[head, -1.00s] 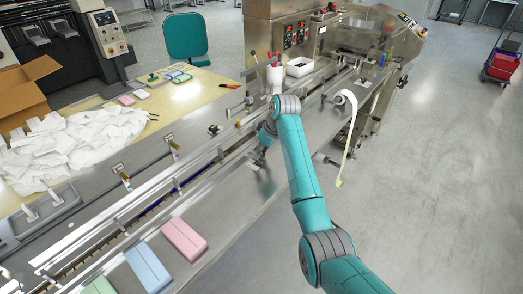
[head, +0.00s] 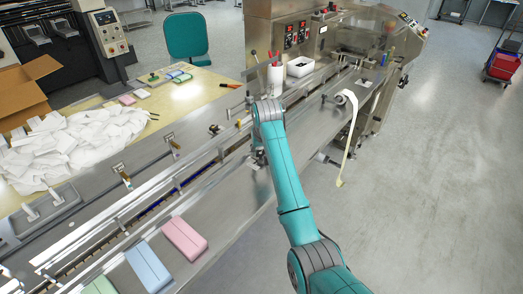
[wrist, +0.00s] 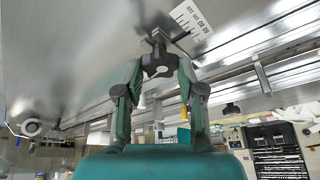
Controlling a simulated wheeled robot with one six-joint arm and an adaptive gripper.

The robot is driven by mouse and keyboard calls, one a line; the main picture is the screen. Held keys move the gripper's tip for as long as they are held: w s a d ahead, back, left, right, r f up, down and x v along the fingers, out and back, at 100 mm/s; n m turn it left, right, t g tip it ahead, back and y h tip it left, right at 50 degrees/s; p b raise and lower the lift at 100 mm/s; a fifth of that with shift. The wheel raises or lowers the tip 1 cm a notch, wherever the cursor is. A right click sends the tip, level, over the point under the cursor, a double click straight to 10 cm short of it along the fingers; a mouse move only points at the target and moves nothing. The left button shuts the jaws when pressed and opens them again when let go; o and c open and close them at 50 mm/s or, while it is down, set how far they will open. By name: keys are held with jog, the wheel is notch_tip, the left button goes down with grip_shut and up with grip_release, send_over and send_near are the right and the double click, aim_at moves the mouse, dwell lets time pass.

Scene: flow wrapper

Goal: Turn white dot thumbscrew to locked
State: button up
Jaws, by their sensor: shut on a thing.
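A small dark thumbscrew (wrist: 158,47) sits on the steel rail face in the wrist view, beside a white scale plate (wrist: 191,20) with printed numbers. My gripper (wrist: 158,68) has both fingertips closed in on the thumbscrew's knob, one from each side. In the head view my gripper (head: 258,158) is small and low over the machine's front deck, partly behind my arm. The thumbscrew is too small to make out there.
A pink block (head: 184,238) and a blue block (head: 148,266) lie on the deck (head: 225,215) at the front. A roll of pale film (head: 346,98) hangs to the right of my arm. A white canister (head: 275,80) and a white bin (head: 299,67) stand behind.

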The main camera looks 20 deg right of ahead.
jog(key=shift+m+h, duration=0.5)
jog(key=shift+m, duration=0.8)
jog(key=o, duration=1.1)
jog(key=shift+o, duration=0.2)
jog(key=v, duration=1.2)
jog(key=shift+w+a, duration=0.1)
